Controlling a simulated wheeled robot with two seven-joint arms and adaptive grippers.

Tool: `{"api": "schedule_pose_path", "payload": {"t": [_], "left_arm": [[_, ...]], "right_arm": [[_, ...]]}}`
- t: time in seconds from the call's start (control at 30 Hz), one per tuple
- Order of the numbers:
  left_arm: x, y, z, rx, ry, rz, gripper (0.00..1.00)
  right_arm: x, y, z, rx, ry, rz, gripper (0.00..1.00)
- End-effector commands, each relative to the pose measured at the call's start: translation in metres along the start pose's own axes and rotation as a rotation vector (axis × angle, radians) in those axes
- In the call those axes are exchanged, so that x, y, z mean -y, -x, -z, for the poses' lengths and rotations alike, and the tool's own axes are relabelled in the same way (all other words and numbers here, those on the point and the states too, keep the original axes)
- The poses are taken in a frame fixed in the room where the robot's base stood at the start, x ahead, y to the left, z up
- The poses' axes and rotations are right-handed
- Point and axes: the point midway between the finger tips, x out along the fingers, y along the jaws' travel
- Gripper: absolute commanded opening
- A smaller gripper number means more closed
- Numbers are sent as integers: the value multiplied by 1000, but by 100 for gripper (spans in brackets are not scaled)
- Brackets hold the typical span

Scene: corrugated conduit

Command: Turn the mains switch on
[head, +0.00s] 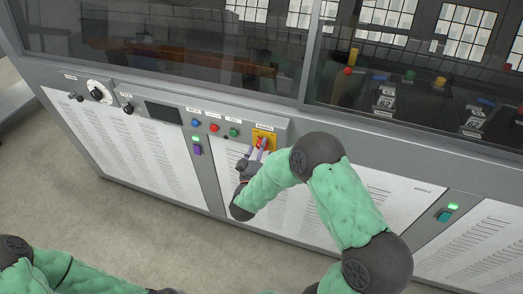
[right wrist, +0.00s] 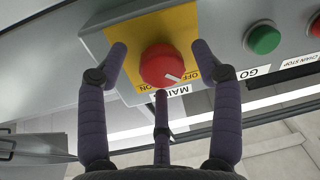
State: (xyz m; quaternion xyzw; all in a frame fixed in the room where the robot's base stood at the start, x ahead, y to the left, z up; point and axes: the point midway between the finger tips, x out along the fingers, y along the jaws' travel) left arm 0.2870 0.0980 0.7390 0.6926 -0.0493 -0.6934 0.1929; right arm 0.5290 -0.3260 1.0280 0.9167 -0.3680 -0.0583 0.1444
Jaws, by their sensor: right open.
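The mains switch is a red round knob (right wrist: 160,66) on a yellow plate (right wrist: 120,84) marked ON and OFF, with a MAINS label. In the right wrist view its white pointer mark slants toward the lower right, on the OFF side. The switch also shows on the panel in the head view, where the yellow plate (head: 269,133) is partly behind my fingers. My right gripper (head: 261,148) is open at the switch. In the right wrist view its fingers (right wrist: 160,68) stand left, right and below the knob; contact cannot be told. My left gripper is not in view.
Left of the switch are green (head: 234,132), red (head: 214,128) and blue (head: 195,123) buttons, a dark display (head: 163,113) and a dial (head: 98,91). A glass window (head: 190,50) rises behind the panel. The floor (head: 110,220) in front is clear.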

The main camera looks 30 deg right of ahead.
Motion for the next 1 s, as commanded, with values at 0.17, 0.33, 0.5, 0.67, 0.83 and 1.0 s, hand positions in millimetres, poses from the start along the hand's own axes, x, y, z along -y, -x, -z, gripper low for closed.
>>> {"api": "schedule_pose_path", "payload": {"t": [0.17, 0.33, 0.5, 0.67, 0.83, 1.0], "left_arm": [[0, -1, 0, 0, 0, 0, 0], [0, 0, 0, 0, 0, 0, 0], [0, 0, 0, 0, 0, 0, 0], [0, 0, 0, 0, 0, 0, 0], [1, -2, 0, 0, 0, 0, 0], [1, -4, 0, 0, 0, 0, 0]], "right_arm": [[0, -6, 0, 0, 0, -2, 66], [0, -6, 0, 0, 0, -1, 66], [0, -6, 0, 0, 0, -1, 29], [0, -6, 0, 1, 1, 0, 10], [0, -6, -1, 1, -8, 0, 10], [0, -5, -2, 0, -29, 0, 10]]}}
